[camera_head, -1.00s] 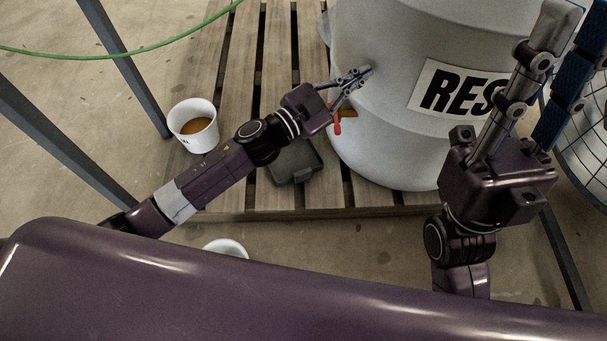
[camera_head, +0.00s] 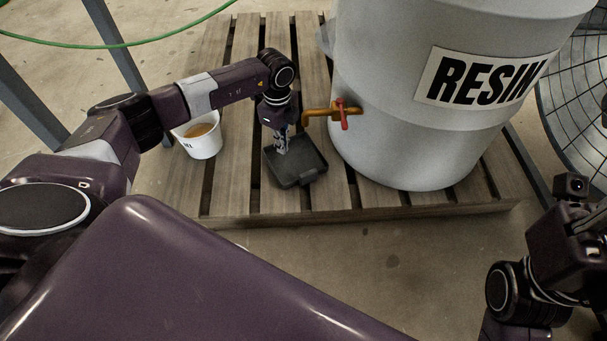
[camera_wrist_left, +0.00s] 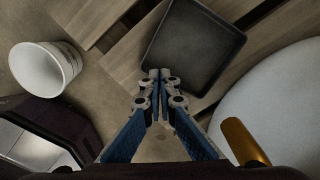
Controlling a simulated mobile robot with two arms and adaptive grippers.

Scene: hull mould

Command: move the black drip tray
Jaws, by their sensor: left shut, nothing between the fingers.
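The black drip tray (camera_head: 312,158) lies on the wooden pallet below the tap. It also shows in the left wrist view (camera_wrist_left: 200,45) as a shallow square tray with a raised rim. My left gripper (camera_head: 282,148) points down over the tray's left part in the head view. In the left wrist view its fingertips (camera_wrist_left: 160,75) are together with nothing between them, in front of the tray's near corner. I cannot tell whether they touch the rim. My right arm is at the lower right of the head view, its fingers out of frame.
A white drum (camera_head: 400,120) labelled RESIN stands on the pallet (camera_head: 240,200), with a brass tap (camera_head: 322,112) and red handle close beside my left gripper. A white cup (camera_head: 203,146) of brown liquid stands to the left. A wire-guarded round object (camera_head: 575,95) is at the right.

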